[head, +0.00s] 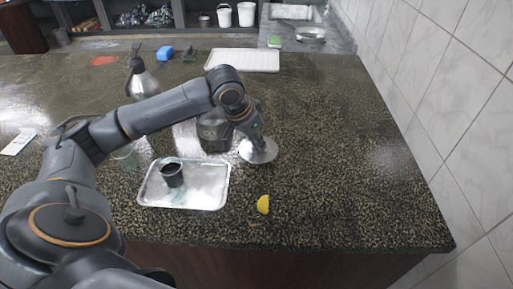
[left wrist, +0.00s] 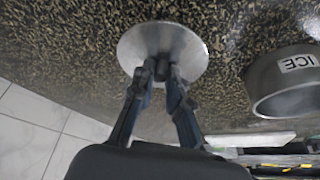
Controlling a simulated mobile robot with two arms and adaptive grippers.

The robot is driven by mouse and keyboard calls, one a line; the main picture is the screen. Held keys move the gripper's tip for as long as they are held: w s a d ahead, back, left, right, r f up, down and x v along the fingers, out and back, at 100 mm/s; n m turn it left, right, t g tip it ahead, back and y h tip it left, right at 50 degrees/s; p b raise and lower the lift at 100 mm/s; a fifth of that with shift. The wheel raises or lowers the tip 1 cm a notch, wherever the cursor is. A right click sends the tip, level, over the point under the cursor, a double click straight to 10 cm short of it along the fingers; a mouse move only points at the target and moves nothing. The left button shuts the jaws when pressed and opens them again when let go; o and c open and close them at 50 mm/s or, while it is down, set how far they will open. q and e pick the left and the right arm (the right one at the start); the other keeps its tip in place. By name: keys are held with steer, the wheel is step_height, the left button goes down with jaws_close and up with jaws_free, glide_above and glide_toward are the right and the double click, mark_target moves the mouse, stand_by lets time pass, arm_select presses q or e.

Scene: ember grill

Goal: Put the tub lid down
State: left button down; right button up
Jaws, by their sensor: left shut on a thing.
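The tub lid (head: 262,156) is a round silvery disc, right of the tub over the speckled counter. It also shows in the left wrist view (left wrist: 192,50). My left gripper (head: 257,141) points down at the lid's middle and is shut on its knob; its fingers show in the left wrist view (left wrist: 162,76). The lid looks flat and very low, but I cannot tell whether it touches the counter. The metal tub (head: 212,136) stands partly behind my left arm; in the left wrist view the tub (left wrist: 262,82) bears an "ICE" label. My right gripper is not in view.
A metal tray (head: 210,190) holding a dark cup (head: 172,175) lies in front of the tub. A yellow wedge (head: 263,204) lies near the front edge. A white board (head: 243,60) lies at the back. The counter's right side is clear up to the tiled wall.

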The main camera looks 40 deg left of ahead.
mark_target(256, 148)
arm_select(q)
step_height(256, 148, down, 3)
steer(key=shift+r, duration=0.2)
steer(key=shift+f, duration=0.25)
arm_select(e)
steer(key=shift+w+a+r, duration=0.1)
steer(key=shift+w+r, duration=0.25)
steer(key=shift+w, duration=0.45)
arm_select(q)
steer(key=shift+p, duration=0.3)
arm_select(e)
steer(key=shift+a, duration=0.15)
arm_select(q)
steer(key=c, duration=1.3)
jaws_free()
steer(key=shift+f, duration=0.1)
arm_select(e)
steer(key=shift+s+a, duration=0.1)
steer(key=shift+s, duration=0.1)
arm_select(q)
steer(key=shift+s+r, duration=0.15)
steer(key=shift+r, duration=0.35)
steer(key=v, duration=1.1)
steer(key=shift+r, duration=0.1)
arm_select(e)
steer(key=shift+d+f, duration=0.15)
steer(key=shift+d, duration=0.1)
